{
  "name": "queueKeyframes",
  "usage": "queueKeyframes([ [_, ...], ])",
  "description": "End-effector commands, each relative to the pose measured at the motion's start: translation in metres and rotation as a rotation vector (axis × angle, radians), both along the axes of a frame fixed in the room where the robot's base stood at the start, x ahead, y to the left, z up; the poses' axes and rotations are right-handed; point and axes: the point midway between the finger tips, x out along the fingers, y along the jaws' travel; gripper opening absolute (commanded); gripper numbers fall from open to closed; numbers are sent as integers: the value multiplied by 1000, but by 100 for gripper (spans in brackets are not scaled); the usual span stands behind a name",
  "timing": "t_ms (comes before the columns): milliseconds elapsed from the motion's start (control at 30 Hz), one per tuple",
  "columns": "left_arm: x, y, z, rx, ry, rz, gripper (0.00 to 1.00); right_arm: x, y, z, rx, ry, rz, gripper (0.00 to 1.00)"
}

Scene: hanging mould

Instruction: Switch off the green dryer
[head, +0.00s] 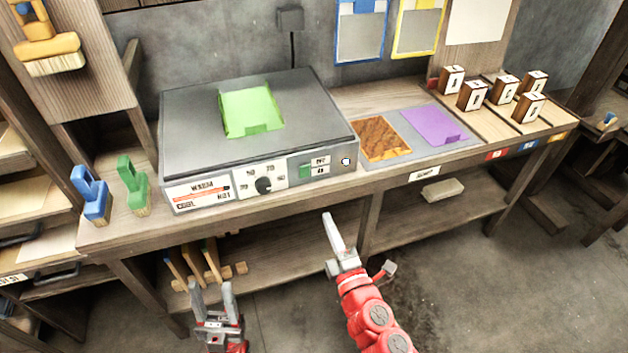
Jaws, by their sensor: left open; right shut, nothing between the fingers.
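The dryer is a grey box (190,150) on the bench, with a flat dark top and a green sheet (250,107) lying on it. Its front has a warm/cool/hot scale (198,193), a black knob (263,185) and a green switch (305,171) beside two small labels. Whether the switch is on or off is too small to tell. My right gripper (328,220) is shut and empty, in front of and below the switch, apart from the dryer. My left gripper (212,288) is open and empty, low in front of the bench.
A blue brush (90,197) and a green brush (132,187) stand left of the dryer. A brown sheet (381,139) and a purple sheet (433,126) lie to its right. Several numbered blocks (472,95) stand further right. The bench's front edge lies between my grippers and the dryer.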

Motion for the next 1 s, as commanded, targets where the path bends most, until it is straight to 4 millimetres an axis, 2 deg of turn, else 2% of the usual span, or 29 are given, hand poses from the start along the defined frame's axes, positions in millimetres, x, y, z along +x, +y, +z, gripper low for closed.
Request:
queueKeyframes([
  [167,0,0,4,0,0,0,50,13,5,5,2,-4,2,0],
  [500,0,0,17,0,0,0,50,80,26,13,3,0,-1,0],
  [700,0,0,22,0,0,0,50,112,36,16,2,1,-1,0],
  [833,0,0,23,0,0,0,50,125,40,17,3,0,-1,0],
  [1000,0,0,23,0,0,0,50,131,43,17,0,1,2,0],
])
